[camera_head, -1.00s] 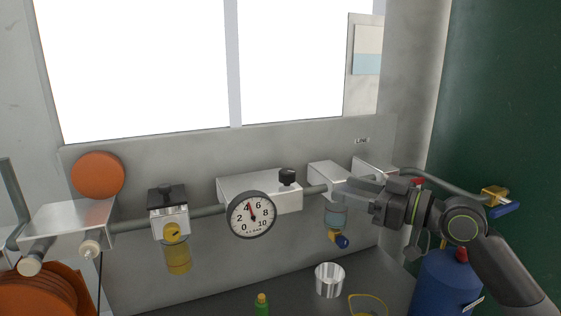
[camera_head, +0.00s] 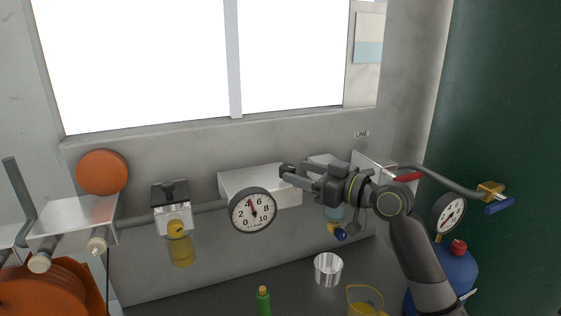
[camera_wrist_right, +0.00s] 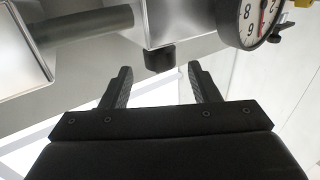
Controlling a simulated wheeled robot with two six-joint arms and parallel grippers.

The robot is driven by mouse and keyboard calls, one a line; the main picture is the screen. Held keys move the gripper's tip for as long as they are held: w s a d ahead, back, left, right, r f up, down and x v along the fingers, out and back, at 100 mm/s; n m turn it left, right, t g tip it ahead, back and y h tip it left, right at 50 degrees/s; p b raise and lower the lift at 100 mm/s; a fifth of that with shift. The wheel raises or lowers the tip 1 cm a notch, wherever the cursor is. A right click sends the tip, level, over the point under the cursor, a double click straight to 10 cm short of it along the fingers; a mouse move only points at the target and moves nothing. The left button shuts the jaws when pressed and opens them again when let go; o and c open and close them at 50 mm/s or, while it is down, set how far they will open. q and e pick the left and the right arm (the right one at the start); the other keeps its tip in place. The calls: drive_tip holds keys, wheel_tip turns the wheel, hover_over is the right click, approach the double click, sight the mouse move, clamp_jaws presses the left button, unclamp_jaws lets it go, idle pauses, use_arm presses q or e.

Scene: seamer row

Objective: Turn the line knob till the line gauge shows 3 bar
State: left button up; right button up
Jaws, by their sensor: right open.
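A round white gauge (camera_head: 253,211) with a black rim sits on the front of a pale metal block (camera_head: 245,181) on the pipe. Its red needle points a little past 4. The black knob (camera_wrist_right: 160,57) on this block lies just ahead of the gap between my right fingertips in the wrist view. My right gripper (camera_head: 289,175) is open at the block's right end, and the fingers do not visibly touch the knob. In the head view the gripper largely hides the knob. The gauge's edge (camera_wrist_right: 253,20) also shows in the wrist view. My left gripper is not in view.
A "LINE" label (camera_head: 361,134) is on the wall. A filter unit with yellow bowl (camera_head: 180,249) hangs left. A metal cup (camera_head: 328,269), yellow jug (camera_head: 365,302) and green bottle (camera_head: 263,301) stand below. A second gauge (camera_head: 448,213) and blue tank (camera_head: 455,265) are right.

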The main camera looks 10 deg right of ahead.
sight(279, 179)
drive_tip(key=p+x, duration=0.1)
drive_tip(key=x, duration=0.5)
drive_tip(key=shift+w+a, duration=0.1)
drive_tip(key=shift+a, duration=0.05)
drive_tip(key=c, duration=1)
drive_tip(key=shift+o, duration=0.2)
drive_tip(key=shift+f+y+b, duration=0.15)
drive_tip(key=shift+y+b, duration=0.15)
drive_tip(key=shift+b, duration=0.05)
drive_tip(key=n+g+y+b, duration=0.1)
drive_tip(key=b, duration=0.1)
drive_tip(key=n+g+y+b, duration=0.1)
drive_tip(key=g+b, duration=0.1)
drive_tip(key=b, duration=0.1)
drive_tip(key=n+g+y+b, duration=0.1)
drive_tip(key=b, duration=0.1)
drive_tip(key=shift+s+a+f+n+b, duration=0.1)
drive_tip(key=shift+s+a+n+b, duration=0.05)
drive_tip(key=shift+s+n+b, duration=0.2)
drive_tip(key=shift+r+n+g+y+b, duration=0.2)
drive_tip(key=shift+n+g+y+b, duration=0.5)
drive_tip(key=shift+n+g+b, duration=0.8)
drive_tip(key=shift+s+m+g, duration=0.1)
drive_tip(key=shift+m+g, duration=0.25)
drive_tip(key=shift+g, duration=0.15)
